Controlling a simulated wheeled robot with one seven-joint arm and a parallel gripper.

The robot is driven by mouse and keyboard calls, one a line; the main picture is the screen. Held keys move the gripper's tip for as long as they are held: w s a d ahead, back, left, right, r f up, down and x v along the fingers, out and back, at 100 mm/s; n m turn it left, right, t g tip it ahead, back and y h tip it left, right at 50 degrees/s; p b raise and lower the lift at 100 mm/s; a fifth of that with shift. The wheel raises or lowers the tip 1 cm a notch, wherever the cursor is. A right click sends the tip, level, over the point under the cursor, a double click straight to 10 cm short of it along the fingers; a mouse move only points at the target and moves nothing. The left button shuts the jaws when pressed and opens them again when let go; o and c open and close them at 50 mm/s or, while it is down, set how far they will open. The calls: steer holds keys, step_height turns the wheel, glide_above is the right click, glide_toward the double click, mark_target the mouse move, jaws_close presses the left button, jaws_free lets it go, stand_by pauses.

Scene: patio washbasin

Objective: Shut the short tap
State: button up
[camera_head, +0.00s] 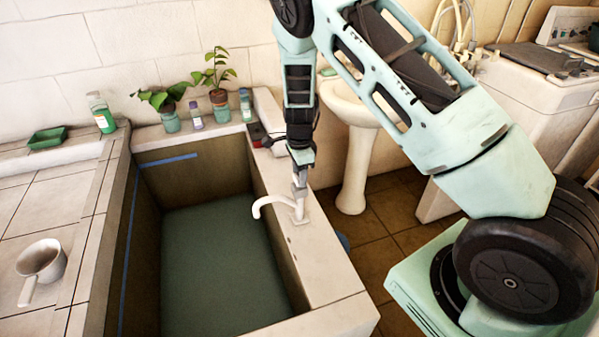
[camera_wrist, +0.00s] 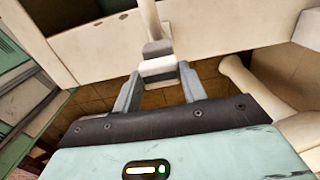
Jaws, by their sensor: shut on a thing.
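A short white tap (camera_head: 268,203) with a curved spout stands on the right ledge of the deep basin. Its spout hooks left over the water. My gripper (camera_head: 299,180) points down from above onto the top of the tap, at its handle. In the wrist view the pale handle (camera_wrist: 158,68) sits between the two grey fingers of my gripper (camera_wrist: 160,80), which is shut on it. The fingers partly hide the handle in the head view. I cannot tell how far the handle is turned, nor whether water runs.
The basin (camera_head: 288,268) holds dark green water. Potted plants (camera_head: 216,92) and bottles (camera_head: 103,113) stand along its back ledge. A dark and red item (camera_head: 257,133) lies near the arm. A white pedestal sink (camera_head: 352,160) is behind. A white dipper (camera_head: 42,262) rests at left.

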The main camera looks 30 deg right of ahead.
stand_by(0.3)
steer(key=o, duration=1)
step_height(320, 180, up, 18)
steer(key=b, duration=0.2)
steer(key=shift+f+b, duration=0.25)
steer(key=shift+b, duration=0.1)
